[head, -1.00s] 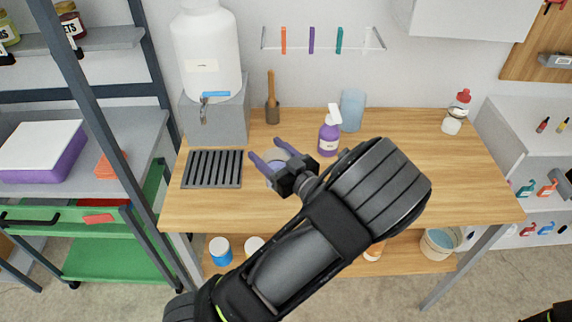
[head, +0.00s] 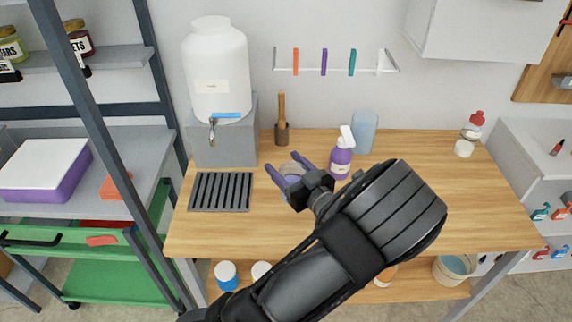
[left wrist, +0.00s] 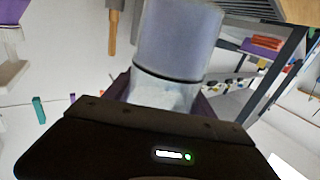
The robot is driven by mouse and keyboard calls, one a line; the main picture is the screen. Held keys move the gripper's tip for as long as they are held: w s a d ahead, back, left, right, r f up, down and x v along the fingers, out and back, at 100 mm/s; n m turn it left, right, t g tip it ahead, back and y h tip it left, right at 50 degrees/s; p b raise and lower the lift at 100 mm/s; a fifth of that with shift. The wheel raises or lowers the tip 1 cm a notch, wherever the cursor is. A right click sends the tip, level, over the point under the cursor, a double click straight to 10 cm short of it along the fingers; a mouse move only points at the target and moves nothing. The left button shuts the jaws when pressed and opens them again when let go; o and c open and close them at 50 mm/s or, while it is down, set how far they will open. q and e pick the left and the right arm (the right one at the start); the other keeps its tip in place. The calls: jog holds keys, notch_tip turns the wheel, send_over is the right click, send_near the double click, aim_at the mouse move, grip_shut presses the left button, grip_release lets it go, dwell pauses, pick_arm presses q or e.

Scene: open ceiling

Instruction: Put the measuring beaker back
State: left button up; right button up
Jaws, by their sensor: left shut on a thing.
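My left gripper (head: 290,170) has purple fingers and is shut around a translucent, bluish-grey cylinder, which looks like the measuring beaker (left wrist: 178,40). In the head view it hangs over the table, between the slotted drip tray and the purple spray bottle. The gripper hides much of it there. In the left wrist view the cylinder shows a dark ring, with a clearer part below it. My right gripper is not in view.
A white dispenser (head: 219,70) with a tap stands on a grey block, behind the slotted tray (head: 220,208). A purple spray bottle (head: 340,160), a pale blue translucent container (head: 364,132) and a red-topped bottle (head: 469,134) stand on the wooden table (head: 480,205). The table's right part is mostly clear.

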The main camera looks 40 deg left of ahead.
pick_arm(q)
jog(key=shift+f+b, duration=2.15)
jog(key=shift+f, duration=0.6)
jog(key=shift+f+b, duration=0.3)
jog(key=shift+f, duration=0.05)
